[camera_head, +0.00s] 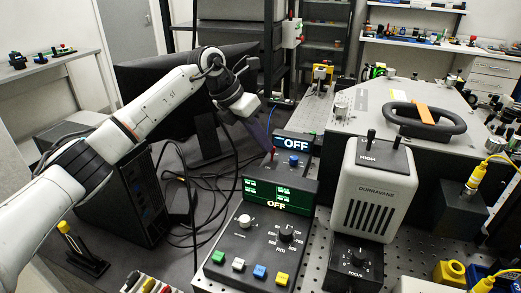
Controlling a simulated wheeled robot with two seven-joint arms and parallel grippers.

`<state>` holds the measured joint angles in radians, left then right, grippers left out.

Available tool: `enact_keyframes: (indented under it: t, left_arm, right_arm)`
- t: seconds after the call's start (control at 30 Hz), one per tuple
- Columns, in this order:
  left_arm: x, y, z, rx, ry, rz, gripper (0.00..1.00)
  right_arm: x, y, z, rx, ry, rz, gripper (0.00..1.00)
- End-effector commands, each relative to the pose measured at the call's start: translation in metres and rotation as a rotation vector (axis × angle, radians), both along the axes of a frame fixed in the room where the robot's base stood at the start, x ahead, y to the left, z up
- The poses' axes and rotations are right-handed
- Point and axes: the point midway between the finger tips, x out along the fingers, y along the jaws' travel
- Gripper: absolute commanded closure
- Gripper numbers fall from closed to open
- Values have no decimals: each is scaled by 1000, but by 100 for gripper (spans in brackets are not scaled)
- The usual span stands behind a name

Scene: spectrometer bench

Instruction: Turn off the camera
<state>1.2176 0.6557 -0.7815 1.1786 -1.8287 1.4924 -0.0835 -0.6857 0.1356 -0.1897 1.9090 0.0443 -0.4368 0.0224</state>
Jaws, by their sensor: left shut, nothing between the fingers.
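No label that I can read says which unit is the camera. My left gripper (268,146) reaches down from the upper left, shut and empty. My right gripper is not in view.
A white vented device (370,190) with a HIGH switch and FOCUS knob stands right of the control unit. Colored buttons and knobs fill the unit's front panel (250,255). A dark monitor (180,95), a computer tower (135,195) and loose cables lie around my left arm.

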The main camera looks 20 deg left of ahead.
Motion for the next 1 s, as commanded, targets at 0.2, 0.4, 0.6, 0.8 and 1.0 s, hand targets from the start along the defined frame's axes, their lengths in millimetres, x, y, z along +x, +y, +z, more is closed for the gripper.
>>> enact_keyframes:
  t: [0.2, 0.4, 0.6, 0.8, 1.0]
  left_arm:
    - [0, 0, 13, 0, -2, 0, 100]
    - [0, 0, 16, 0, -2, 0, 100]
    - [0, 0, 15, 0, -2, 0, 100]
    - [0, 3, 24, 1, -4, 1, 100]
    - [-3, 11, 47, 0, -4, -1, 100]
  right_arm:
    - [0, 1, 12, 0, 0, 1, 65]
    - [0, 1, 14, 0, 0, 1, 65]
    - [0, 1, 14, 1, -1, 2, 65]
    - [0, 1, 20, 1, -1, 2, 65]
    - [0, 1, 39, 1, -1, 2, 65]
